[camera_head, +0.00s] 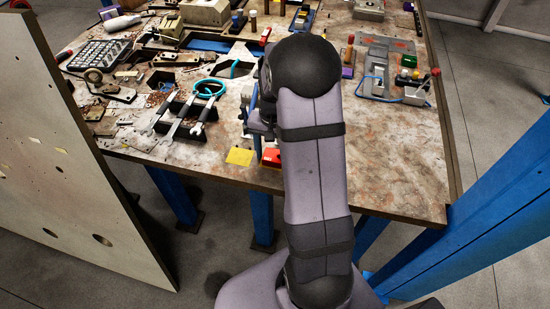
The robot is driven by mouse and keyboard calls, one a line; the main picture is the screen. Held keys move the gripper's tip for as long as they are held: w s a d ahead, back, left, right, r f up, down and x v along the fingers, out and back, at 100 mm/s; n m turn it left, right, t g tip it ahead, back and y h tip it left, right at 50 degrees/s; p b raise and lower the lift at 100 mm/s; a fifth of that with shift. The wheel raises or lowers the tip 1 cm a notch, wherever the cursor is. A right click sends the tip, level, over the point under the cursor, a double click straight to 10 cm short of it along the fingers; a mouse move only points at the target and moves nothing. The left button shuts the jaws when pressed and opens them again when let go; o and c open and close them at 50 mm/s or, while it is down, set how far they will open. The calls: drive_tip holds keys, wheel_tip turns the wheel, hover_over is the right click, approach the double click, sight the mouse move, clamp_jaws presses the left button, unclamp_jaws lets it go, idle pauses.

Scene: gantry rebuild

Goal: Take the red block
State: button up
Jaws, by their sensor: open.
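A red block (271,157) lies near the front edge of the worktable (385,175), just left of my arm, which hides part of it. My gripper (258,128) shows only in part, at the left side of my arm, above and behind the red block as seen here. It is open, and I see nothing held in it. The fingertips are small and partly hidden, so I cannot tell whether they touch anything.
A yellow block or pad (240,157) lies just left of the red block. Pliers with blue handles (209,89) and other tools crowd the left. A grey plate (389,53) with small blocks is at the right. The front right tabletop is clear. A tall panel (65,160) stands at left.

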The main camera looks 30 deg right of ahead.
sight(273, 155)
drive_tip(key=c, duration=1)
drive_tip(key=shift+r+p, duration=3.3)
drive_tip(key=shift+r, duration=0.5)
